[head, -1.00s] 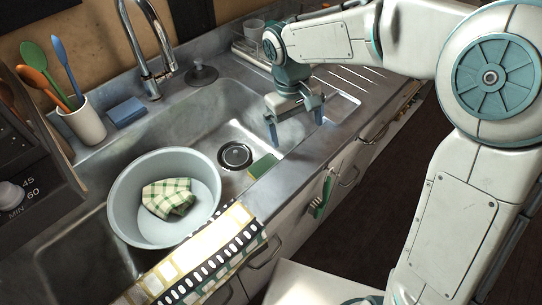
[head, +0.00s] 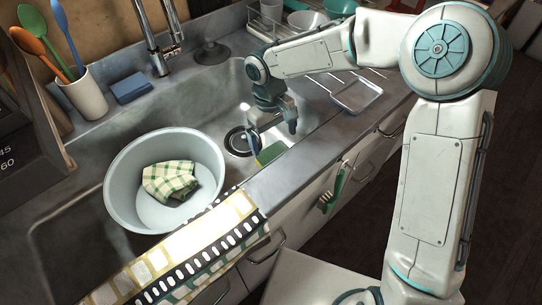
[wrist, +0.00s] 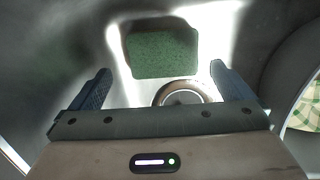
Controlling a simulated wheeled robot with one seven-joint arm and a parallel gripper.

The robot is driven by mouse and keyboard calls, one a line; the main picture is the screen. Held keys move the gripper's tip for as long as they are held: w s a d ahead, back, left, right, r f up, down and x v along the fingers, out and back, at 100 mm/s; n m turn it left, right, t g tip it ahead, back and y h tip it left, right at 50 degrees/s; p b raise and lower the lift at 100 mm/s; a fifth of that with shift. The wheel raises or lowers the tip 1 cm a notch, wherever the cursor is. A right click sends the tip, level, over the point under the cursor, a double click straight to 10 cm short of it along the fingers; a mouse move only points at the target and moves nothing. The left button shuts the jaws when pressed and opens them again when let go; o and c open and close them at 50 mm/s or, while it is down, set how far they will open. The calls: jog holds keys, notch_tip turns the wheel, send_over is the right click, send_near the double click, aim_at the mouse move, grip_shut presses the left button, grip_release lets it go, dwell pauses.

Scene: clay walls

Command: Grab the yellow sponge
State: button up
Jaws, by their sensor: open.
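The sponge (head: 271,153) lies in the sink near its front wall, beside the drain. It has a green top and a yellowish side in the head view. In the wrist view only its green face (wrist: 163,48) shows, ahead of and between the fingers. My gripper (head: 272,138) is low in the sink, just above the sponge, pointing down. In the wrist view my gripper (wrist: 161,70) is open with nothing between its fingers. One finger partly covers the sponge in the head view.
A grey basin (head: 120,190) with a checkered cloth (head: 170,181) stands left of the sponge. The drain (head: 242,141) is beside it. The sink's front edge (head: 285,160) is close. A blue sponge (head: 131,88) lies on the back counter.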

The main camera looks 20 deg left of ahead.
aim_at(275, 153)
jog(key=f, duration=0.3)
jog(key=f+b, duration=0.1)
jog(key=f, duration=0.1)
jog(key=shift+s+d+f, duration=0.1)
jog(key=shift+s+d, duration=0.1)
jog(key=shift+s, duration=0.05)
jog(key=c, duration=0.8)
